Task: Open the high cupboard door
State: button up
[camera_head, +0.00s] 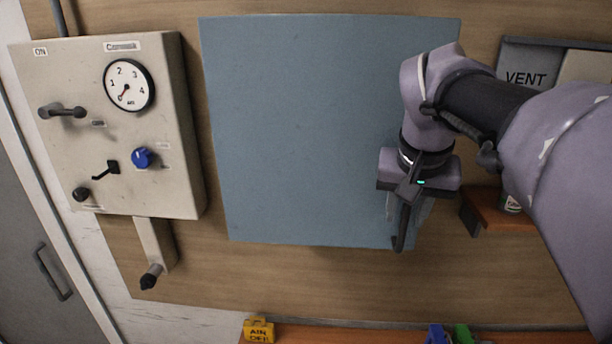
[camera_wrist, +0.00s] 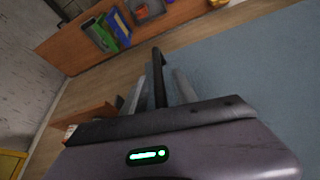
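The high cupboard door (camera_head: 310,130) is a flat blue-grey panel on the wooden wall and looks shut. It fills the right side of the wrist view (camera_wrist: 245,75). A dark bar handle (camera_head: 399,238) is near its lower right corner. My gripper (camera_head: 407,212) is at this handle, pointing down in the head view. In the wrist view the handle (camera_wrist: 158,68) runs between my two grey fingers (camera_wrist: 161,90), with a gap visible on each side. The fingers look open around it. The handle's upper part is hidden by my gripper.
A control box (camera_head: 110,130) with a gauge, blue knob and levers is left of the door. A small wooden shelf (camera_head: 500,215) is to the right, under a VENT panel (camera_head: 525,75). A lower wooden shelf (camera_head: 350,335) holds a yellow block (camera_head: 258,330) and coloured items.

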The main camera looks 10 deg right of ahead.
jog(key=shift+s+a+r, duration=0.1)
jog(key=shift+s, duration=0.1)
grip_shut()
dwell(1.1)
